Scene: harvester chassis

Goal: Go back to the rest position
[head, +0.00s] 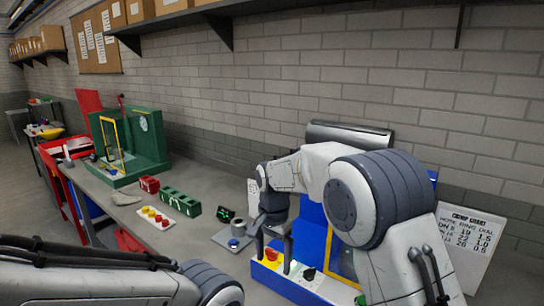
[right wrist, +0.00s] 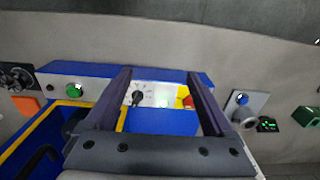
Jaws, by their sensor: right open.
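My right gripper (head: 274,252) is open above the front of a blue chassis (head: 312,232), its fingers pointing down and nothing seen between them. In the right wrist view the open gripper (right wrist: 158,80) frames a white dial plate (right wrist: 152,94) with a black knob (right wrist: 136,98), and a red button (right wrist: 187,101) beside the right finger. A green button (right wrist: 75,90) sits further left on the blue panel. Whether the fingers touch the panel cannot be told. My left arm crosses the bottom left of the head view; its gripper is out of the picture.
A green chassis (head: 150,142) with a yellow frame stands at the back left of the bench. A red block (head: 149,184), a green block (head: 180,202), a button plate (head: 155,216) and a grey knob plate (head: 234,243) lie between. A printed chart (head: 468,243) leans at the right.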

